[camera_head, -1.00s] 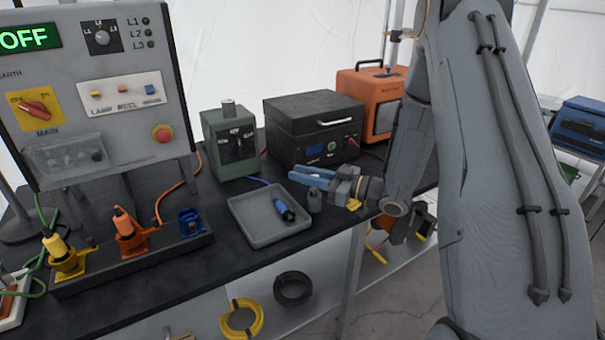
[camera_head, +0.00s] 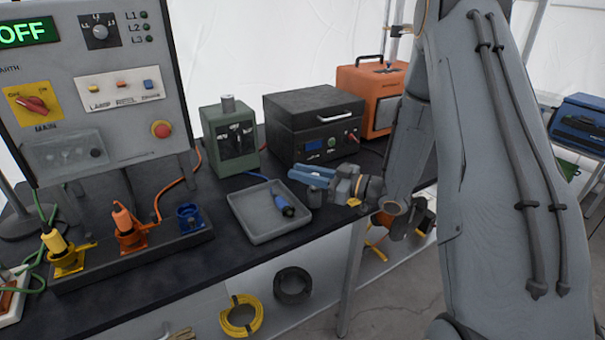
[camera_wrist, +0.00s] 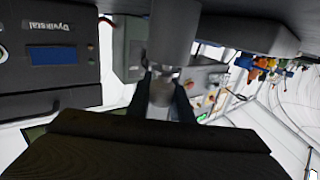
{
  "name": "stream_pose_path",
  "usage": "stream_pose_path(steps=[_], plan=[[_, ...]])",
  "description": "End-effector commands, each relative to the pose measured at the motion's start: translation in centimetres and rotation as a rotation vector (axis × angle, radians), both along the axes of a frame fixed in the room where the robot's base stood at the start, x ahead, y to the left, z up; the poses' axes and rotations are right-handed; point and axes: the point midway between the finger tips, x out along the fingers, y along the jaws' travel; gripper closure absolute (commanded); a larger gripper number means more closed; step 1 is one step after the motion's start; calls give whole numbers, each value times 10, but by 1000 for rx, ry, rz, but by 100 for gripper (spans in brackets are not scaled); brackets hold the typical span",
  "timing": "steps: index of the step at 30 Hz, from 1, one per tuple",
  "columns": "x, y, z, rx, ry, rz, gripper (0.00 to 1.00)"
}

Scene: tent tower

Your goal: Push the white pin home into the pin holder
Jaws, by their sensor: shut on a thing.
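My gripper (camera_head: 312,173), with blue-grey fingers, is over the black bench between the grey tray and the dark case. In the wrist view the gripper (camera_wrist: 165,95) is shut on a small pale piece that looks like the white pin (camera_wrist: 162,90). A grey cylinder, apparently the pin holder (camera_wrist: 174,35), is in line with this piece and seems to meet it. I cannot tell how deep the pin sits.
The grey tray (camera_head: 243,218) with a blue connector (camera_head: 281,200) lies just left of the holder. The dark case (camera_head: 315,125), green box (camera_head: 230,140) and orange case (camera_head: 372,95) stand behind. A control panel (camera_head: 125,60) and a socket strip (camera_head: 135,255) are at the left.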

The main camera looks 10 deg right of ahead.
Motion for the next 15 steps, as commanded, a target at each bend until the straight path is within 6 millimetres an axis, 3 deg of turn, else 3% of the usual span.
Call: stream_pose_path(steps=[15], plan=[[0, 0, 20, -1, -1, 0, 100]])
